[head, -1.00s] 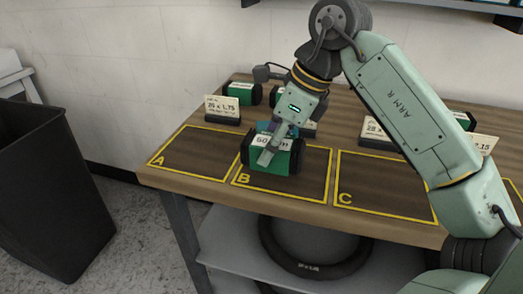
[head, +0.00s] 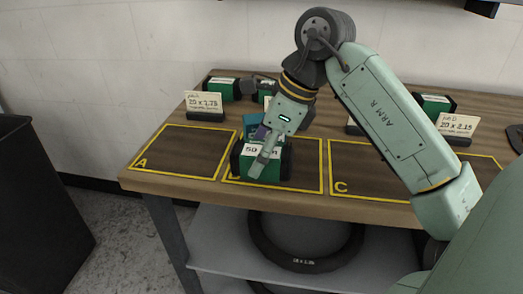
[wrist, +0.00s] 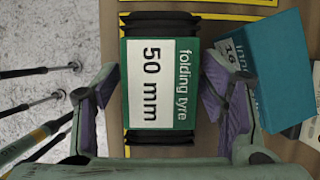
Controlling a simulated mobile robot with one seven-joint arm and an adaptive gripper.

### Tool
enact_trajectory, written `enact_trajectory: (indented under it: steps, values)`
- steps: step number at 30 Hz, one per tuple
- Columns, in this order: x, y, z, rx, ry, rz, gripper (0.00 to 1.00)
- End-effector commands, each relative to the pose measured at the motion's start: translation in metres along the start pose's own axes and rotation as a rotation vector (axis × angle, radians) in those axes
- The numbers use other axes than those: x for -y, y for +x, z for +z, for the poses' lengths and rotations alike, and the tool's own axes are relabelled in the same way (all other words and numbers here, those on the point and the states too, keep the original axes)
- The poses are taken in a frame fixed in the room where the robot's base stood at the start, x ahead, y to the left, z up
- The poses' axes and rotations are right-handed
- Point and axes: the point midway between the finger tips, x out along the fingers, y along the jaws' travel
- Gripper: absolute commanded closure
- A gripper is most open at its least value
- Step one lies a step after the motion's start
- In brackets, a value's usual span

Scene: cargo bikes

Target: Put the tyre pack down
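The tyre pack, a green and black block with a white "folding tyre 50 mm" label, shows in the head view (head: 275,168) at bay B (head: 309,180), over the bay's front left part. It fills the middle of the wrist view (wrist: 160,85), label towards the camera. My gripper (head: 262,165) reaches down over it. In the wrist view my gripper (wrist: 160,100) has a purple-padded finger against each side of the pack. The pack's near edge overlaps the bay's front yellow line. I cannot tell whether its underside touches the bench; the B marking is mostly hidden.
A teal box (wrist: 265,75) stands close behind the pack, beside one finger. Bays A (head: 180,152) and C (head: 365,172) look empty. Price cards (head: 205,105) and more green packs (head: 222,88) line the back. A tyre (head: 300,250) lies on the shelf below.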

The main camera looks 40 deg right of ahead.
Motion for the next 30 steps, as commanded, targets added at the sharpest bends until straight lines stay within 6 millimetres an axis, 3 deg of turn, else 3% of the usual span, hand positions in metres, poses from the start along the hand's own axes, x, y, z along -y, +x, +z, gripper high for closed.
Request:
enact_trajectory:
  steps: [9, 14, 24, 30]
  values:
    - [0.000, -0.001, 0.000, 0.000, 0.000, 0.000, 0.30]
    - [0.001, -0.011, 0.001, -0.002, 0.001, -0.002, 0.30]
    - [0.001, -0.082, 0.002, -0.001, 0.001, -0.003, 0.30]
    - [0.000, -0.114, 0.001, -0.002, 0.002, -0.002, 0.30]
